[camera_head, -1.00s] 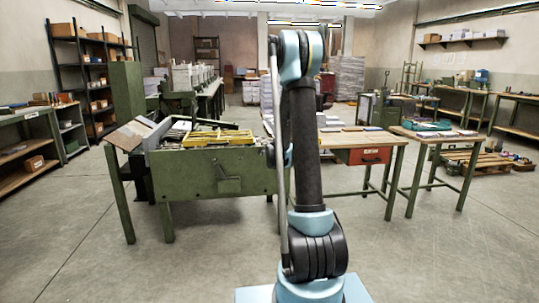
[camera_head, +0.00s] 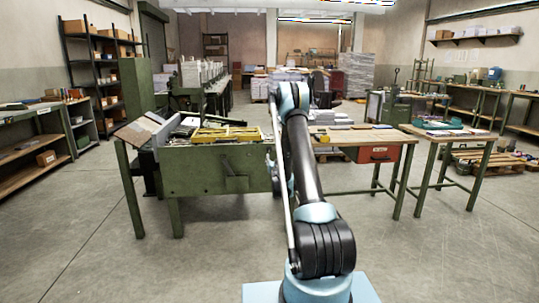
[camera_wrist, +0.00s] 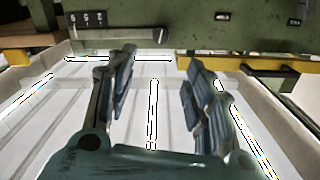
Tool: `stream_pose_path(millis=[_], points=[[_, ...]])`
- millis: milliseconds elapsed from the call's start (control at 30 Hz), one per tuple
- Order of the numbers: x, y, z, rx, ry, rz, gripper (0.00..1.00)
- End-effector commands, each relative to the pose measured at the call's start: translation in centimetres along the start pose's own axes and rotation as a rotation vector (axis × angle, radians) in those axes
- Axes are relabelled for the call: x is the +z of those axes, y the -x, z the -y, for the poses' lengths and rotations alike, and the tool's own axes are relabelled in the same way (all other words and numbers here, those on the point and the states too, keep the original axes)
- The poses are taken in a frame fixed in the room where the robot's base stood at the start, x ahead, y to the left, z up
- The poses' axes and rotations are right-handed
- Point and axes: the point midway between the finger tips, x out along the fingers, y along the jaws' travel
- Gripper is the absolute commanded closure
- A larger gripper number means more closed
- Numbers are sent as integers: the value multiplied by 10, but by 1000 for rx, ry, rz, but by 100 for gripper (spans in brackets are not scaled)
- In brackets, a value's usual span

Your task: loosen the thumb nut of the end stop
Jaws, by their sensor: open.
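In the wrist view my gripper (camera_wrist: 160,85) is open and empty, with its two dark padded fingers apart over a pale ribbed surface (camera_wrist: 175,125). Beyond the fingertips is a green machine face (camera_wrist: 255,25) with small dark fittings on it. A yellow bar (camera_wrist: 235,66) runs along its lower edge. I cannot make out the end stop or its thumb nut for certain. In the head view the green machine (camera_head: 205,175) with yellow parts (camera_head: 225,134) on top stands left of my arm. My gripper is hidden behind my arm there.
A wooden-topped bench (camera_head: 350,138) with a red drawer (camera_head: 379,154) stands right of the machine. Another green-legged table (camera_head: 455,135) is further right. The floor in front is clear.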

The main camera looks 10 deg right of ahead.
Motion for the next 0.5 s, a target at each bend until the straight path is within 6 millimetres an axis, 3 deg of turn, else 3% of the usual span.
stream_pose_path(millis=[233, 500], points=[[2, -18, 0, -1, -1, -3, 52], [2, -65, 0, -1, -1, -3, 52]])
